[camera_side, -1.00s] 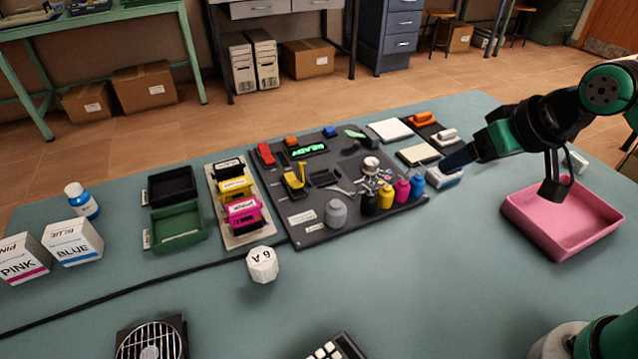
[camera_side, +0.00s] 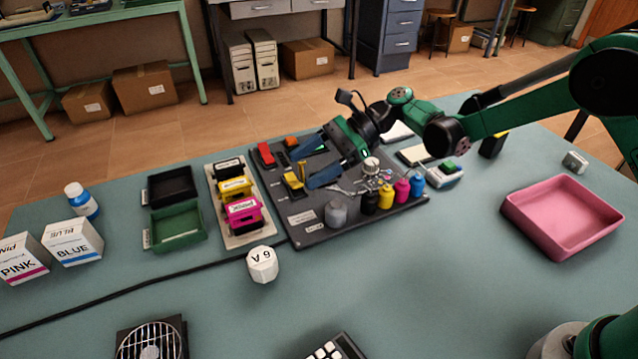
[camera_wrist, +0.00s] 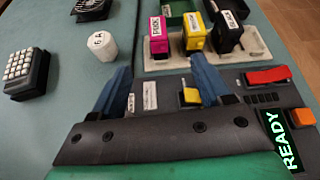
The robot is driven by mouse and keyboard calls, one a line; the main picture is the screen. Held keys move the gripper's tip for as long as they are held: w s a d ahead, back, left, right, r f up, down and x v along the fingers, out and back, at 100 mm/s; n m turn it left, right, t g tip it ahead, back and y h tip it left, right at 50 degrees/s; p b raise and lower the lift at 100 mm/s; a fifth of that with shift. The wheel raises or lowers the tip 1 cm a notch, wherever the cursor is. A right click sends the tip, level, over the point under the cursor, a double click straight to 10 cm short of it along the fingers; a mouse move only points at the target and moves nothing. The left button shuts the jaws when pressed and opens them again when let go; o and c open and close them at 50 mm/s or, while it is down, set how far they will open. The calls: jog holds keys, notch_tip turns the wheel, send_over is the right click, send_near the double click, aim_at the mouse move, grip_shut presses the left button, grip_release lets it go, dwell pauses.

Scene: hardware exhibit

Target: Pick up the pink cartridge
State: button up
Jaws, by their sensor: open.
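The pink cartridge (camera_side: 243,213) stands at the near end of a pale tray (camera_side: 259,236), beside a yellow cartridge (camera_side: 236,188) and a black cartridge (camera_side: 229,168). In the wrist view the pink cartridge (camera_wrist: 158,37) is at the upper middle, left of the yellow one (camera_wrist: 195,32) and the black one (camera_wrist: 229,30). My gripper (camera_side: 318,157) is over the dark board, to the right of the cartridges and apart from them. In the wrist view its two blue fingers (camera_wrist: 162,82) are spread with nothing held between them.
The dark board (camera_side: 312,231) holds a yellow lever piece (camera_side: 295,180), small bottles and a lit READY sign (camera_wrist: 286,140). A white numbered block (camera_side: 262,264) stands in front of the tray. Green (camera_side: 180,229) and black (camera_side: 172,186) bins are to the left. A pink bin (camera_side: 555,246) is at right.

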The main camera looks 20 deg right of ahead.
aim_at(244, 211)
jog(key=shift+a+f+m+y, duration=0.3)
jog(key=shift+a+f+m, duration=0.15)
jog(key=shift+f, duration=0.1)
jog(key=x, duration=1.1)
jog(key=shift+s+a+f, duration=0.1)
jog(key=shift+a+f, duration=0.15)
grip_shut()
